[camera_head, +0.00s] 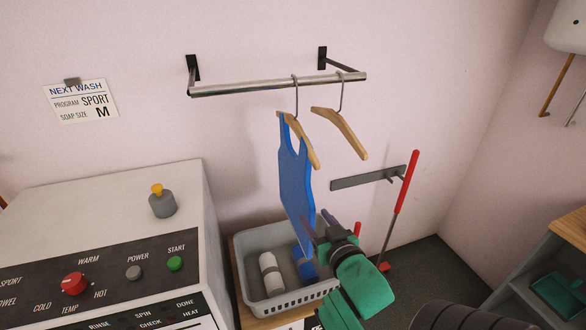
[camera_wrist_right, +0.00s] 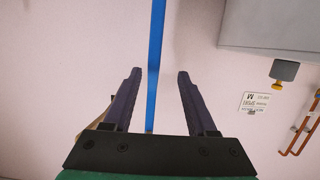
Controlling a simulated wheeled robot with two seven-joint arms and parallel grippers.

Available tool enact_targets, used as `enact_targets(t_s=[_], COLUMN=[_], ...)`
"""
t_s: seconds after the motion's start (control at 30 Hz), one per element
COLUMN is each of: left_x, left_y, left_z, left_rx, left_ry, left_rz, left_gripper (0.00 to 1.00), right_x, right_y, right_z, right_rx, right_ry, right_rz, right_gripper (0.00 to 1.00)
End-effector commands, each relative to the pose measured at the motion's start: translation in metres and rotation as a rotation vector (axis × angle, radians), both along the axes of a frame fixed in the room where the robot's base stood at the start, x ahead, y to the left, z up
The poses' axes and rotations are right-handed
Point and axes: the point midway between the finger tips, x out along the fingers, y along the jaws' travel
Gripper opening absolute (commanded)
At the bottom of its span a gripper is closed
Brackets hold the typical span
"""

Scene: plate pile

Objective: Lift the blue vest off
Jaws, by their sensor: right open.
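The blue vest (camera_head: 292,180) hangs from a wooden hanger (camera_head: 304,142) on the metal rail (camera_head: 270,85). In the right wrist view the vest (camera_wrist_right: 155,45) shows as a thin blue strip, seen edge-on, in line with the gap between my fingers. My right gripper (camera_head: 319,228) is open near the vest's lower right edge. Its two fingers (camera_wrist_right: 159,76) stand apart on either side of the strip, with visible space at both sides. How far the cloth reaches in between them is hard to tell. My left gripper is not in view.
An empty wooden hanger (camera_head: 342,133) hangs just right of the vest. A grey basket (camera_head: 256,292) with a white roll and a blue item stands below. The washing machine (camera_head: 120,205) is at left. A red-handled tool (camera_head: 406,182) hangs on a wall rack (camera_head: 355,180) at right.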

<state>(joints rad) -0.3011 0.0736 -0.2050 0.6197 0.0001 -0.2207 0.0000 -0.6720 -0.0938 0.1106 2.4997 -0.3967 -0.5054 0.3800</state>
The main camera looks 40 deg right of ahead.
Motion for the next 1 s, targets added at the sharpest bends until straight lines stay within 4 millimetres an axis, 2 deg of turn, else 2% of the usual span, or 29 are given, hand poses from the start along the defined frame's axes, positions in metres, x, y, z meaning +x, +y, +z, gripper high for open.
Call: enact_targets(t_s=[0.03,0.1,0.17,0.27,0.47,0.6,0.8,0.9,1.0], left_x=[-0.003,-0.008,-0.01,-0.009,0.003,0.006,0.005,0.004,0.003], left_y=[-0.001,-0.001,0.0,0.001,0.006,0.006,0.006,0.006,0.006], left_z=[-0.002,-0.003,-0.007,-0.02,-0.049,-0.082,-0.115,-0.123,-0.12], left_rx=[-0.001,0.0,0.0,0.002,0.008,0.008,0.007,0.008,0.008], left_ry=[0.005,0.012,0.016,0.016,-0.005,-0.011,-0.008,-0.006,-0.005], left_rz=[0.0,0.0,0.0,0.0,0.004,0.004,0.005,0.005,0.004], left_gripper=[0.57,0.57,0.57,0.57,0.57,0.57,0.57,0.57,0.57], right_x=[-0.003,-0.005,-0.004,0.006,0.04,0.055,0.074,0.08,0.086], right_y=[-0.005,-0.008,-0.009,-0.012,-0.023,-0.029,-0.036,-0.038,-0.04], right_z=[0.016,0.035,0.043,0.043,0.042,0.037,0.039,0.042,0.047], right_rx=[-0.019,-0.046,-0.06,-0.065,-0.066,-0.063,-0.063,-0.063,-0.062], right_ry=[-0.075,-0.159,-0.198,-0.22,-0.219,-0.221,-0.217,-0.212,-0.209], right_rz=[-0.011,-0.009,-0.005,-0.003,0.0,-0.007,-0.004,-0.003,-0.001], right_gripper=[0.57,0.57,0.57,0.57,0.57,0.57,0.57,0.57,0.57])
